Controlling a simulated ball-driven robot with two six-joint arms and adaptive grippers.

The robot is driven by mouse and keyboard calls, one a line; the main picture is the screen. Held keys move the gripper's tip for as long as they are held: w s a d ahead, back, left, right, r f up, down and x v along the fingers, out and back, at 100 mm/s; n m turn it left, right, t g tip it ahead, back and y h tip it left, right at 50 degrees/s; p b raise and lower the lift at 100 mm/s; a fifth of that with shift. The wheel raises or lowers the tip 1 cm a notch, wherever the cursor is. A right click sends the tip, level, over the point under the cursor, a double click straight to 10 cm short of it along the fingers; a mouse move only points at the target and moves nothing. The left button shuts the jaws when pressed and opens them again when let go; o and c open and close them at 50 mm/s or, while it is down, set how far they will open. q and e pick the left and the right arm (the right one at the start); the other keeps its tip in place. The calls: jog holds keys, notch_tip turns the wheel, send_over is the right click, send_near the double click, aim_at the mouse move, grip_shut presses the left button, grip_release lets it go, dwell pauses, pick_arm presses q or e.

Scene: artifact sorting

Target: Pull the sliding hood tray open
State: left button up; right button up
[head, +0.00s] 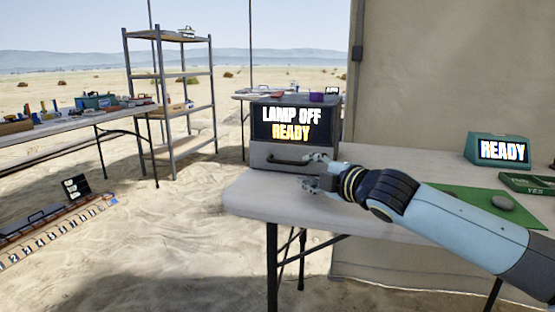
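The hood (293,97) is a dark grey box on the left end of the white table, with a screen reading "LAMP OFF READY". Its sliding tray (262,154) is the lighter front drawer below the screen, with a dark handle; it looks closed. My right gripper (312,171) is at the right part of the tray front, near the handle's right end. Its two fingers are apart and nothing shows between them. I cannot tell whether it touches the tray. My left gripper is not in view.
A metal shelf (212,90) and another table (70,124) stand at the left. Sand before the table is clear.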

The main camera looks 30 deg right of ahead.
aim_at(288, 163)
jog(key=w+b, duration=0.1)
jog(key=w, duration=0.2)
jog(key=w+f+b, duration=0.1)
jog(key=w, duration=0.1)
jog(key=shift+w+d+f+b, duration=0.1)
jog(key=shift+w+d+b, duration=0.1)
jog(key=shift+w+b, duration=0.2)
jog(key=w, duration=0.2)
jog(key=w+b, duration=0.1)
jog(key=w, duration=0.1)
jog(key=shift+d+f, duration=0.15)
jog(key=shift+f, duration=0.05)
jog(key=shift+w+r, duration=0.1)
jog(key=shift+w, duration=0.2)
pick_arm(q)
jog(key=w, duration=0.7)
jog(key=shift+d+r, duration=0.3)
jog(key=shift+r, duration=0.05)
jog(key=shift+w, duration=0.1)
pick_arm(e)
grip_shut()
